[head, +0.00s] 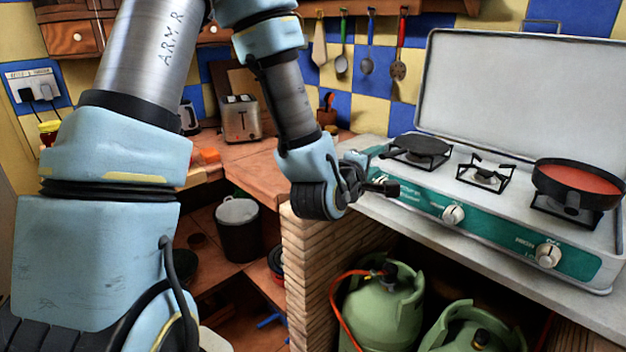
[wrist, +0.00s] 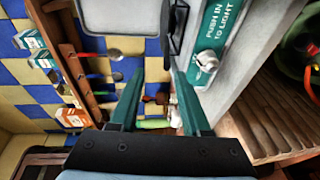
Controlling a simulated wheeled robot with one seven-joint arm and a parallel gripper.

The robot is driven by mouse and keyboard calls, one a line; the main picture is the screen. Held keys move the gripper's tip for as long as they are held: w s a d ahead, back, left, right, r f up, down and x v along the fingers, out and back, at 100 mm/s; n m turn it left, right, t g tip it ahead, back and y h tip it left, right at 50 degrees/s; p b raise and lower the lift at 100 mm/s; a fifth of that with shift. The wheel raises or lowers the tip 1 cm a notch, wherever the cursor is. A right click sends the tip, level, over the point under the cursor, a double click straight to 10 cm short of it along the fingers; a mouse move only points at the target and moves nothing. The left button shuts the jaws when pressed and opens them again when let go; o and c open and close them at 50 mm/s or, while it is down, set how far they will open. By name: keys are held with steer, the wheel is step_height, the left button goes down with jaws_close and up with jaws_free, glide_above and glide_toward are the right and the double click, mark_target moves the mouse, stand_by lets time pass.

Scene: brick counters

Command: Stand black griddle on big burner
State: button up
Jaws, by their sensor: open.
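A flat round black griddle (head: 420,146) lies on the left burner of the white and teal stove (head: 505,218) in the head view. A dark shape at the top of the wrist view (wrist: 178,28) looks like its edge. The small middle burner (head: 484,174) is bare. A black pan with a red inside (head: 578,184) sits on the right burner (head: 562,212). My gripper (head: 376,182) is at the stove's front left corner, in front of and below the griddle. Its green fingers (wrist: 158,76) are apart with nothing held between them.
The raised stove lid (head: 520,95) stands behind the burners. Knobs (head: 453,215) stick out in front. Green gas bottles (head: 382,308) stand below the counter. A toaster (head: 240,119) is on the left counter, and utensils (head: 367,62) hang on the wall.

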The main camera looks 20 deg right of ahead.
steer(key=w+a+f+m+g+y, duration=0.2)
steer(key=w+a+f+m+y, duration=0.15)
steer(key=a, duration=0.45)
steer(key=w+a+f+m+g+y, duration=0.1)
steer(key=w+a+f+m+y, duration=0.2)
steer(key=a, duration=0.6)
steer(key=s+a+m+g+y, duration=0.1)
steer(key=s+a+g+y, duration=0.1)
steer(key=s+a, duration=0.3)
steer(key=s+a+m+g+y, duration=0.1)
steer(key=s+a+g+y, duration=0.2)
steer(key=a, duration=1)
steer(key=s+g, duration=0.1)
steer(key=s, duration=0.2)
steer(key=shift+a+r+m, duration=0.3)
steer(key=shift+a+m, duration=0.05)
steer(key=shift+a, duration=0.05)
